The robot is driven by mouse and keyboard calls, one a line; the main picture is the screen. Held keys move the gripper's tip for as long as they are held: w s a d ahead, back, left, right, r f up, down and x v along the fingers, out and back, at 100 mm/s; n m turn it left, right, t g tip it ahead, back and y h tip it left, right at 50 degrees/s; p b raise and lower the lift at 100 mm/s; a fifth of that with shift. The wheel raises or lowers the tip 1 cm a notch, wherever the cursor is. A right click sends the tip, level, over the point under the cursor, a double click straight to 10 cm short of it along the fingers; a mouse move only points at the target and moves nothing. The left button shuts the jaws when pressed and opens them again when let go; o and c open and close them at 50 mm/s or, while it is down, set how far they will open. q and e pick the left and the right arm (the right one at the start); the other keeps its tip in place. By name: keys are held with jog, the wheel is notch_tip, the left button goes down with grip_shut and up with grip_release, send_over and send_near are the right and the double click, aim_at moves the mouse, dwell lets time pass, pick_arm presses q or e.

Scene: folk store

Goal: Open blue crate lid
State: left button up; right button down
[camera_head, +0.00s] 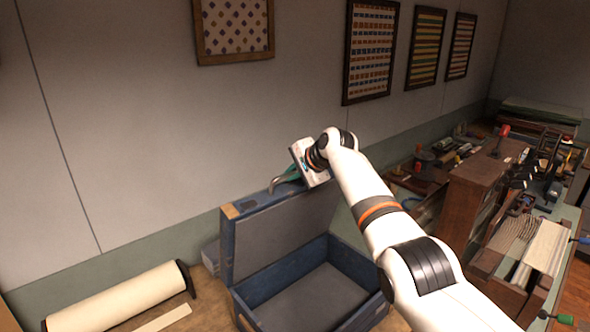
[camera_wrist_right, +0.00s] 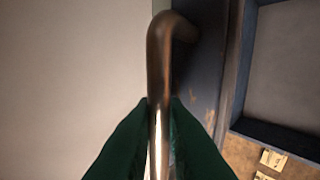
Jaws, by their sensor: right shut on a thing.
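The blue crate (camera_head: 243,306) stands on the table with its lid (camera_head: 228,247) raised upright at the back, leaning near the wall. The crate's inside is grey and looks empty. My right gripper (camera_head: 285,181) is at the top edge of the lid, shut on the curved metal handle (camera_head: 273,187). In the right wrist view the handle (camera_wrist_right: 158,60) runs between the green fingertips (camera_wrist_right: 158,125), with the lid's dark blue face (camera_wrist_right: 205,60) beside it. My left gripper is not in view.
A cream roll (camera_head: 120,300) lies on the table left of the crate. A wooden cabinet (camera_head: 485,185) and many tools stand at the right. Framed textiles (camera_head: 372,52) hang on the wall behind. My right arm covers the crate's right side.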

jog(key=shift+w+a+f, duration=0.1)
jog(key=shift+w+a, duration=0.2)
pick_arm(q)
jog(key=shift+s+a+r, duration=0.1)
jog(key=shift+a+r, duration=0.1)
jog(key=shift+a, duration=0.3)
pick_arm(e)
jog(key=shift+w, duration=0.1)
jog(key=shift+f, duration=0.1)
jog(key=c, duration=1.6)
grip_release()
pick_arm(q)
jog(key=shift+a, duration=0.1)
pick_arm(e)
jog(key=shift+o, duration=0.2)
jog(key=shift+w, duration=0.1)
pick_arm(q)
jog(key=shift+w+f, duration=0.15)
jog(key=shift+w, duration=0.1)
